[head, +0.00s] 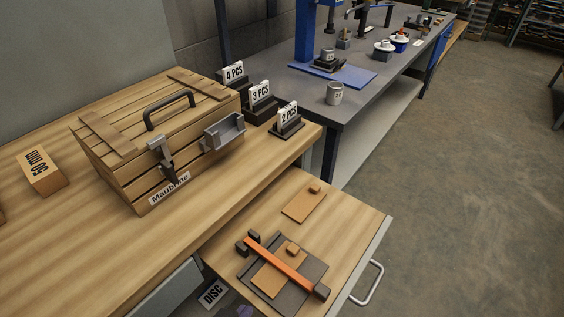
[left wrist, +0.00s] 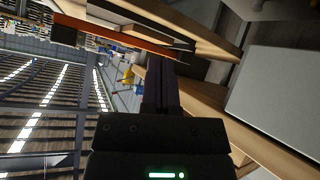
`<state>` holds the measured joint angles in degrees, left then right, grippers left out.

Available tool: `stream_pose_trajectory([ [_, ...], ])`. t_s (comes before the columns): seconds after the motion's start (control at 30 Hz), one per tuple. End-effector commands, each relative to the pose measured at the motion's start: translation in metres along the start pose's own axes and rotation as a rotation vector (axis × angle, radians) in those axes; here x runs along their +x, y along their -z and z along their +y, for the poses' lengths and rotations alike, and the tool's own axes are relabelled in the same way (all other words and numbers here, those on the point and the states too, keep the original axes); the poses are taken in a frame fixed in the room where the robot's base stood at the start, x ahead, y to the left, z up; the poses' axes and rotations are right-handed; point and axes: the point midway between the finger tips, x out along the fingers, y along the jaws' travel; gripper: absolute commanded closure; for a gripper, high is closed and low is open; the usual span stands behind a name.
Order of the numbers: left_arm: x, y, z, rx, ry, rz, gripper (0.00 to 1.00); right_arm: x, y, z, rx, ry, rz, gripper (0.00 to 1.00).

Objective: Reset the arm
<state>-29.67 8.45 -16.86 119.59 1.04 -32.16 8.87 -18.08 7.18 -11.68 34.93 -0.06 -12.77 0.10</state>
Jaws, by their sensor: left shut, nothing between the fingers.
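My left gripper (left wrist: 160,85) shows in the left wrist view as a dark body with a green light and dark fingers together, with nothing between them. I cannot make out either gripper clearly in the head view. My right gripper is in neither view. The left wrist view is steeply tilted, with wooden edges and a pale panel (left wrist: 280,100) to the right of the fingers. An orange bar (left wrist: 120,37) crosses the upper part of that view.
A closed wooden crate (head: 150,150) stands on the wooden bench beside several number signs. A lower wooden surface (head: 345,215) with a handle holds a dark tray (head: 312,268) crossed by an orange bar (head: 280,262). A grey bench (head: 370,100) stands behind; floor at right is clear.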

Motion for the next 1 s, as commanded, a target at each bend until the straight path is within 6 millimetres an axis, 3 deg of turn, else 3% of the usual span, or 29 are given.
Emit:
stream_pose_trajectory([
  [0.2,-0.037,-0.018,-0.030,0.048,0.123,-0.323,1.00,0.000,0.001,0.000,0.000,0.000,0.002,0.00],
  [0.47,-0.096,-0.036,-0.051,0.063,0.211,-0.651,1.00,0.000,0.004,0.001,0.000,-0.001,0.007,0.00],
  [0.77,-0.041,-0.115,-0.069,0.071,0.206,-0.733,1.00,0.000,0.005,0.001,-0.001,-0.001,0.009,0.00],
  [0.87,-0.027,-0.150,-0.076,0.075,0.205,-0.758,1.00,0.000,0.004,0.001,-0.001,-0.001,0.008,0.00],
  [1.0,-0.016,-0.215,-0.087,0.082,0.203,-0.805,1.00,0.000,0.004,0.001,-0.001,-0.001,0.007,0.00],
])
